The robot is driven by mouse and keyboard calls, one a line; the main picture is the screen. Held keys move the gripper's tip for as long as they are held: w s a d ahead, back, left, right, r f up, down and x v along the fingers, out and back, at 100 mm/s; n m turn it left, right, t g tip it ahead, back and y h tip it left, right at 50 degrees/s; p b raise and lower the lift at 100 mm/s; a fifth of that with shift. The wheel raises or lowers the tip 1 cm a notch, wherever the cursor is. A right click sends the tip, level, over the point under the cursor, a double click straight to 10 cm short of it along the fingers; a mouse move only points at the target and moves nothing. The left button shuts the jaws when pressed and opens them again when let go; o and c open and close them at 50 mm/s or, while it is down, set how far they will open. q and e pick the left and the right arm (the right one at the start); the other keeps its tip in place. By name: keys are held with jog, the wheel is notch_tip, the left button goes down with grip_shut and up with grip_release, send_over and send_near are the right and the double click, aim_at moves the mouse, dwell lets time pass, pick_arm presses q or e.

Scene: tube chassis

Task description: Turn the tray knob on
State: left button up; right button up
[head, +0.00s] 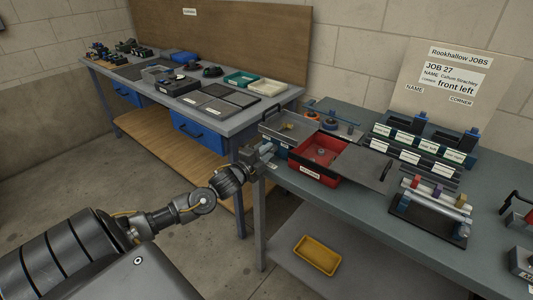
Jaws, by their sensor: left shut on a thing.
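The grey metal tray (281,139), with a small yellowish item in it, sits at the near left end of the right-hand bench. My left gripper (260,158) reaches in from the left and is shut at the near left corner of this tray. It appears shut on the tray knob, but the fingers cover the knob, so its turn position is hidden. My right gripper is out of view.
A red bin (316,174) stands right of the tray, beside a flat grey plate (362,166). Labelled racks (415,158) and a tube fixture (430,217) lie further right. A yellow tray (318,254) is on the lower shelf. Another bench (235,122) stands behind left.

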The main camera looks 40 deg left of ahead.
pick_arm(q)
jog(key=shift+m, duration=0.4)
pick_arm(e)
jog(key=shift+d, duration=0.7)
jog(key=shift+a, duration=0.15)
pick_arm(q)
jog(key=o, duration=0.7)
jog(key=shift+o, duration=1.4)
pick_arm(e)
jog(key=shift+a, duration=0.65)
pick_arm(q)
jog(key=shift+s+d, duration=0.1)
jog(key=shift+s, duration=0.05)
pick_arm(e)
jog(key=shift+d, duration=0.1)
